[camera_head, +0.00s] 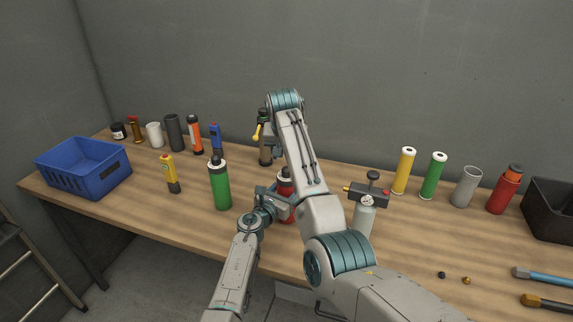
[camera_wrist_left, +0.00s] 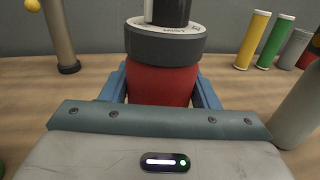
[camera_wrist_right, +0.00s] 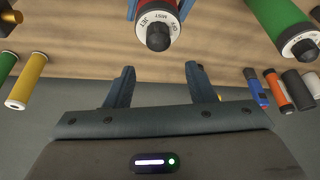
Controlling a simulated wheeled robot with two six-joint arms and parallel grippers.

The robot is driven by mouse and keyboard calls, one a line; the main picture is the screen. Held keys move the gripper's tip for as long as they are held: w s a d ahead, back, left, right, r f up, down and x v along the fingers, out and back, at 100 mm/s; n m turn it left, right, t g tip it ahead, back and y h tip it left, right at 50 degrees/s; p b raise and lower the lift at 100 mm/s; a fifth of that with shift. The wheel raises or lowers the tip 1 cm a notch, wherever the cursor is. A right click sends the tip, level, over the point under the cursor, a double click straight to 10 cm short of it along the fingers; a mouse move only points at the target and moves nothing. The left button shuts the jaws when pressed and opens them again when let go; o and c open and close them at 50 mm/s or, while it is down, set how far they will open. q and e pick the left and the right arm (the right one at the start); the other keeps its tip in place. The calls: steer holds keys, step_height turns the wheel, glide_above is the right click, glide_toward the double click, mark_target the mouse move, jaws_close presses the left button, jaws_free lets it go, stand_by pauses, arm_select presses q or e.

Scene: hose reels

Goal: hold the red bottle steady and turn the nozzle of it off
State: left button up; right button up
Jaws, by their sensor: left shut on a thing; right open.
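The red bottle (camera_head: 286,211) stands upright near the table's front, partly covered by my arms. My left gripper (camera_head: 277,198) is shut around its red body; its blue fingers (camera_wrist_left: 160,86) show on both sides of the bottle (camera_wrist_left: 162,86) in the left wrist view. The nozzle has a dark collar (camera_wrist_left: 165,47) and a white ring marked JET, MIST and OFF. In the right wrist view, the black nozzle tip (camera_wrist_right: 159,38) is above the fingers. My right gripper (camera_wrist_right: 159,80) is open and empty, apart from the nozzle.
A green bottle (camera_head: 221,187) with a similar nozzle stands left of the red one. A post with a yellow lever (camera_head: 257,133) stands behind. A blue crate (camera_head: 84,185) is far left.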

step_height(320, 180, up, 5)
stand_by(0.4)
arm_select(q)
steer(key=o, duration=1.2)
steer(key=shift+o, duration=0.2)
